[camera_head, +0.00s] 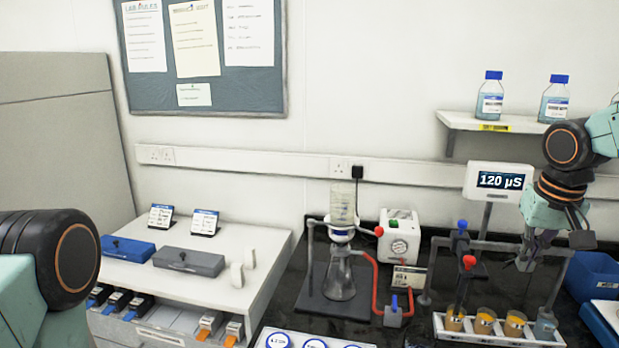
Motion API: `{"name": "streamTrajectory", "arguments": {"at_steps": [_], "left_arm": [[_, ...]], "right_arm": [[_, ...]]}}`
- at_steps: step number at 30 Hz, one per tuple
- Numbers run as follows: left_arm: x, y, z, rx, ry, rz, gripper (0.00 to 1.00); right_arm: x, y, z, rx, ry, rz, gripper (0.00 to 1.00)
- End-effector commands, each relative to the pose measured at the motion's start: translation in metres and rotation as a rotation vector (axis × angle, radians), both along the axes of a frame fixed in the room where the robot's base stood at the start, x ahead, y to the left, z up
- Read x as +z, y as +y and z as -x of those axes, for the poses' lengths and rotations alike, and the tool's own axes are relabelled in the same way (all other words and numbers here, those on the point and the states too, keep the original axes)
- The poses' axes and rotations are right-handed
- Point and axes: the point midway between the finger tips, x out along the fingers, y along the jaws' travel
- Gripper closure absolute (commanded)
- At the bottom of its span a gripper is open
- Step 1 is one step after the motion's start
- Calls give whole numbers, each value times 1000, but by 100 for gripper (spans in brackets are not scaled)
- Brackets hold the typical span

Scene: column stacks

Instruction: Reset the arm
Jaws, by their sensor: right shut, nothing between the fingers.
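My right arm comes in from the right edge, its wrist pointing down. My right gripper (526,260) is shut and empty. In the picture it lies over the right end of the column stand (492,244), above the tray of small cups; I cannot tell whether it touches the stand. Of my left arm only a dark round joint and a teal link show at the lower left edge. My left gripper is out of view.
A display reading 120 µS (500,181) stands left of my right wrist. Blue-capped bottles (490,104) sit on a wall shelf (515,122). A glass flask (339,278) with red tubing stands mid-bench. Blue trays (597,270) lie at right. A white cabinet (215,289) fills the left.

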Motion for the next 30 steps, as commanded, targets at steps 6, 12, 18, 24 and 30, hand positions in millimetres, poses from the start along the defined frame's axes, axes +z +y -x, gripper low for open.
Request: {"name": "streamTrajectory", "arguments": {"at_steps": [6, 12, 18, 24, 30], "left_arm": [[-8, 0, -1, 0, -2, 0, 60], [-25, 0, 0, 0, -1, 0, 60], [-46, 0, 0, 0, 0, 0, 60], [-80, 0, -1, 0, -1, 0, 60], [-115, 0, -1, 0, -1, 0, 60]], "right_arm": [[-24, 10, -1, 21, 10, -8, 100], [-78, 39, -3, 75, 19, -39, 100], [-151, 76, 7, 133, 37, -81, 100], [-260, 127, 42, 190, 68, -138, 100], [-369, 170, 104, 216, 103, -176, 100]]}}
